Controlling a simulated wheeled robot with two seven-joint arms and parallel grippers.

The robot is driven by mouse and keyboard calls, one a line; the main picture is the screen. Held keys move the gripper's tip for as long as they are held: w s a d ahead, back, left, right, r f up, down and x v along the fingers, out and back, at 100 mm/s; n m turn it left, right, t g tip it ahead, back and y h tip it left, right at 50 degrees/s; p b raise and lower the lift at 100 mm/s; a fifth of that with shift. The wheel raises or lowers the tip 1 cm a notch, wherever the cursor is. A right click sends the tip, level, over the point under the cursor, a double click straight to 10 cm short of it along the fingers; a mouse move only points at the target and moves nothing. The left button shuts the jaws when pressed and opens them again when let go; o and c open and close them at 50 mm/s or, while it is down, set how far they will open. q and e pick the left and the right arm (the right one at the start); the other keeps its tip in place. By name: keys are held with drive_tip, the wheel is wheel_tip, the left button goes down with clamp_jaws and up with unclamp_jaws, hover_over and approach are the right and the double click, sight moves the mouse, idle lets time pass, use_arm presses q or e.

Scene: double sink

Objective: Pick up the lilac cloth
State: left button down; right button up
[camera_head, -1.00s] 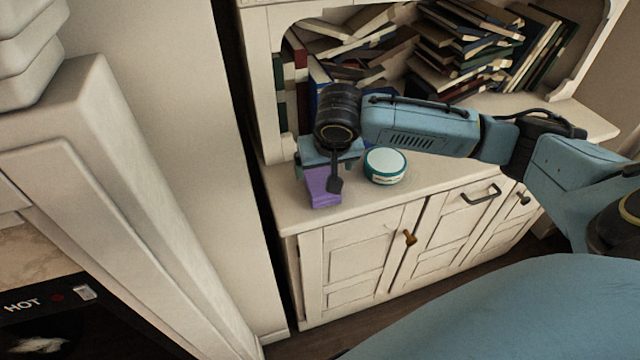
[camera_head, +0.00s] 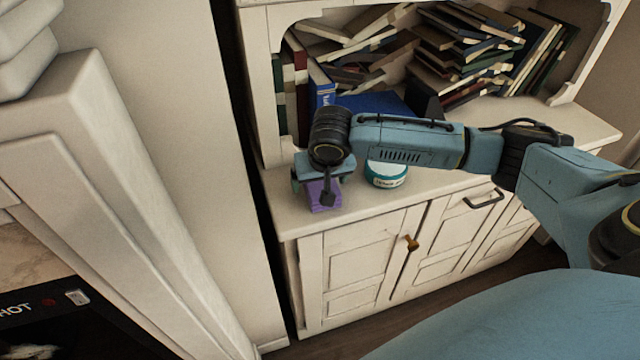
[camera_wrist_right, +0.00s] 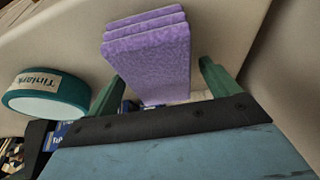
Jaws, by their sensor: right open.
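The lilac cloth (camera_head: 322,198) is a folded stack near the left front corner of the cabinet top, partly hidden by my right gripper in the head view. In the right wrist view the cloth (camera_wrist_right: 150,55) shows its folded layers and lies between the two green fingers. My right gripper (camera_head: 318,186) points down over the cloth. In the right wrist view the gripper (camera_wrist_right: 158,88) is open, with a finger on each side of the cloth. I cannot tell whether the fingers touch it. My left gripper is not in view.
A round teal and white tin (camera_head: 386,174) stands just right of the cloth, and it also shows in the right wrist view (camera_wrist_right: 45,95). Books (camera_head: 470,50) fill the shelf behind. A white panel wall stands left of the cabinet (camera_head: 440,210). The countertop further right is clear.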

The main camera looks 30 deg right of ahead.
drive_tip(key=shift+f+p, duration=0.25)
drive_tip(key=shift+p, duration=0.2)
idle(0.4)
drive_tip(key=c, duration=1.1)
